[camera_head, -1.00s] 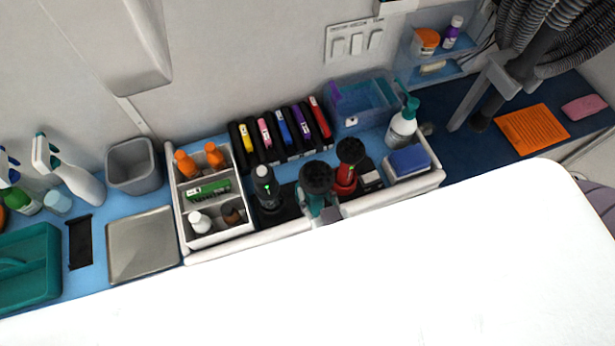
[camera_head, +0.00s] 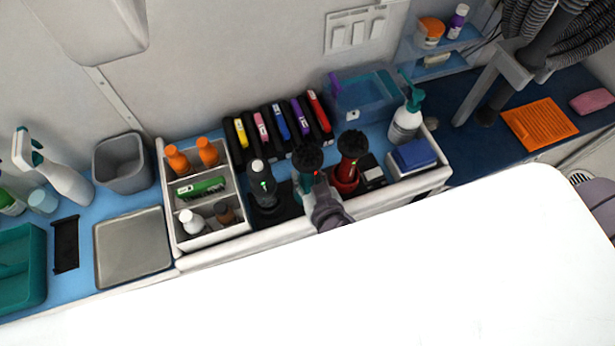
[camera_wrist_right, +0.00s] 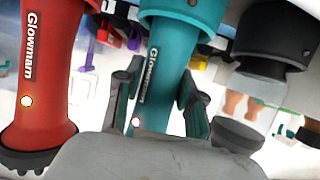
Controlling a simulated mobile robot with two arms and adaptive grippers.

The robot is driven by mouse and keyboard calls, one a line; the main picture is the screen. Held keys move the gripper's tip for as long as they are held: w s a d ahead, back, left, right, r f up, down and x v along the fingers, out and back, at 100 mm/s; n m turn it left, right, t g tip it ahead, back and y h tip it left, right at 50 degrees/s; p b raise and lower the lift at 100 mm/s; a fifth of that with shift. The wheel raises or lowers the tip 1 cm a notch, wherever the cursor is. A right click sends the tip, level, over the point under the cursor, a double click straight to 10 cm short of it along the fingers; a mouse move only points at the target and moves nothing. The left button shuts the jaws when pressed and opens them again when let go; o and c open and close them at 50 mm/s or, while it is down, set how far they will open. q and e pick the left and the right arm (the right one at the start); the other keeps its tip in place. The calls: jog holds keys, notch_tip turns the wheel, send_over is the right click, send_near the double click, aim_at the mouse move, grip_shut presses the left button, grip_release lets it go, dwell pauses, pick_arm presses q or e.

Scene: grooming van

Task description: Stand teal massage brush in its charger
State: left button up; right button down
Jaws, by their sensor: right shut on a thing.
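The teal massage brush (camera_head: 307,181) stands roughly upright with its dark round head up, between a black device and a red brush. My right gripper (camera_head: 317,192) is shut on its handle, reaching in from the front. In the right wrist view the fingers (camera_wrist_right: 160,98) flank the teal handle (camera_wrist_right: 158,65), which shows a small lit dot. The teal brush's lower end and its charger are hidden behind the gripper and the front rail, so I cannot tell whether it is seated. My left gripper is out of view.
The red brush (camera_head: 349,172) stands close on the right and the black device (camera_head: 263,184) close on the left. A white rail (camera_head: 235,252) runs along the front. Behind is a row of coloured cases (camera_head: 283,127). A divided caddy (camera_head: 203,240) stands further left.

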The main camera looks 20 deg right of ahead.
jog(key=c, duration=1.2)
grip_release()
jog(key=shift+f, duration=0.15)
jog(key=o, duration=0.5)
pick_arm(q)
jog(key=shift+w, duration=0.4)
pick_arm(e)
jog(key=shift+r, duration=0.25)
jog(key=shift+s, duration=0.35)
pick_arm(q)
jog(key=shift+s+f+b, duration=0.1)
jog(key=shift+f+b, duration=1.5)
jog(key=shift+b, duration=0.1)
pick_arm(e)
jog(key=shift+v, duration=5.75)
